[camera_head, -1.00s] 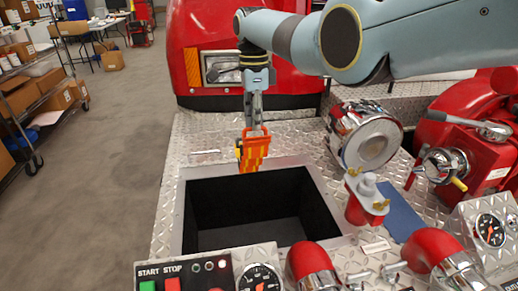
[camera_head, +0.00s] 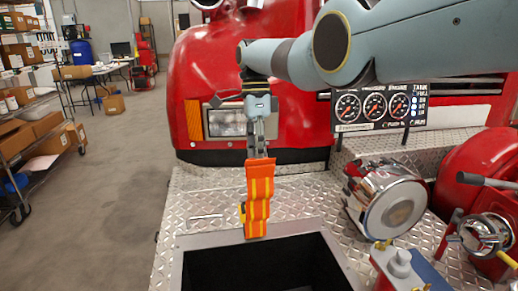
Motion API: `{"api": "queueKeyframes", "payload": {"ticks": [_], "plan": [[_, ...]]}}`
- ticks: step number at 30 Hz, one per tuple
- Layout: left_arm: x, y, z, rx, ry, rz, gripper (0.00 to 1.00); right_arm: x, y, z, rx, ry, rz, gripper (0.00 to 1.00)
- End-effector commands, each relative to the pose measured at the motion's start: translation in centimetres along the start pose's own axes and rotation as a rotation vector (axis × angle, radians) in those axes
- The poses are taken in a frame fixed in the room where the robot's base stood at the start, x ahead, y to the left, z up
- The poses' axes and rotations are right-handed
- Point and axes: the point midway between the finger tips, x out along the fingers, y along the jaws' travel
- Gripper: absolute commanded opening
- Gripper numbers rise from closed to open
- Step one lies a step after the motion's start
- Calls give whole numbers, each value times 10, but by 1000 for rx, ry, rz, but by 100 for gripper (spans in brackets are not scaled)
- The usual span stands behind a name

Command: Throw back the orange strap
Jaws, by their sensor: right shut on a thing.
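The orange strap (camera_head: 258,200) has yellow stripes and hangs down from my right gripper (camera_head: 259,150). The gripper is shut on its upper end. The strap's lower end is at the back edge of the square opening (camera_head: 250,237) in the diamond-plate deck; I cannot tell whether it touches the rim there. A small yellow piece shows at the strap's left side. My left gripper is not in view.
A red truck front with a headlight (camera_head: 227,122) stands behind the strap. A chrome cap (camera_head: 392,202), red pipe fittings (camera_head: 480,165) and a gauge panel (camera_head: 375,107) are on the right. Shelves with boxes (camera_head: 40,140) stand at the left, with open floor between.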

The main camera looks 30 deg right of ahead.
Motion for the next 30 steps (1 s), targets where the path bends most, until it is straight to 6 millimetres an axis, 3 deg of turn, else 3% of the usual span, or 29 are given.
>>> {"api": "queueKeyframes", "payload": {"ticks": [1,4,5,10,16,22,30], "plan": [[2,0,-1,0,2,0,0,18,4,0,-1,4,18,0],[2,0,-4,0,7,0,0,18,4,0,-1,4,18,0],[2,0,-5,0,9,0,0,18,4,0,-1,4,18,11],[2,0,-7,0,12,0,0,16,3,0,-2,3,16,33],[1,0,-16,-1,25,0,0,14,3,0,-1,2,14,33],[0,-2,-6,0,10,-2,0,7,2,0,-1,2,12,33],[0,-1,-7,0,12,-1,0,-42,2,1,-2,2,10,33]]}}
